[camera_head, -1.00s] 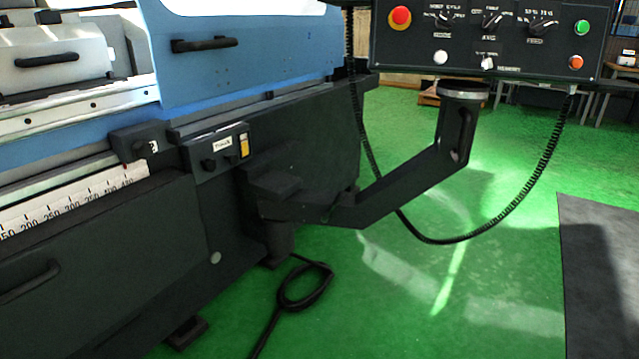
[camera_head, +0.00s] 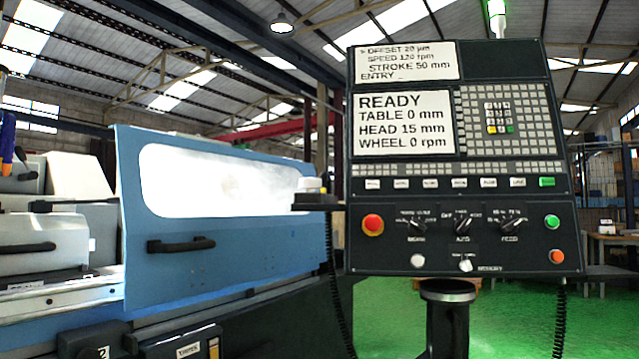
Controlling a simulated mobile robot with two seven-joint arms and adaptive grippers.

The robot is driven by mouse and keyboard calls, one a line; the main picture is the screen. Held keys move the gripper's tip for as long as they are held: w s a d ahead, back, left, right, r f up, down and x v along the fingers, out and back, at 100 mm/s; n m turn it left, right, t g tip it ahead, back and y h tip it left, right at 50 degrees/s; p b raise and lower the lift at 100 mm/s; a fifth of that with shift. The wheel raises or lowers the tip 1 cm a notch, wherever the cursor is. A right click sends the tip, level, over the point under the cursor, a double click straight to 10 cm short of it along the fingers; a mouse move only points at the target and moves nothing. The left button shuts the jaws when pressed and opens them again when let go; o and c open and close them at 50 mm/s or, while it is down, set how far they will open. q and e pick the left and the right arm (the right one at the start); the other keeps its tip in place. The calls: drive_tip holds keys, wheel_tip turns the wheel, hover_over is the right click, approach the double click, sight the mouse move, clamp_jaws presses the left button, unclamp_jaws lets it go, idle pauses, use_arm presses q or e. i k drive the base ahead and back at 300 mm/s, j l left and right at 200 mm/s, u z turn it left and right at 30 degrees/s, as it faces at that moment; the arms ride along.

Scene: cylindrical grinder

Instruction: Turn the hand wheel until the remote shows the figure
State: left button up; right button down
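The grinder's control panel (camera_head: 460,175) stands upright on a post at the right. Its upper screen (camera_head: 408,63) reads offset 20 µm, speed 120 rpm, stroke 50 mm and a blank entry line. Its lower screen (camera_head: 405,123) reads READY, table 0 mm, head 15 mm, wheel 0 rpm. A small dark holder with a pale round top (camera_head: 312,186) sits at the panel's left edge; I cannot tell if it is the remote. No hand wheel can be made out clearly. Neither gripper is in view.
The blue machine guard (camera_head: 220,262) with a dark handle (camera_head: 181,244) fills the left middle. A red emergency button (camera_head: 373,224) is on the panel. Green floor (camera_head: 510,318) is open around the panel's post. Shelves and a table stand at the far right.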

sight(310, 185)
drive_tip(key=i+l, duration=0.2)
drive_tip(key=l, duration=0.15)
drive_tip(key=i+l+u, duration=0.1)
drive_tip(key=l, duration=0.25)
drive_tip(key=i+l, duration=0.3)
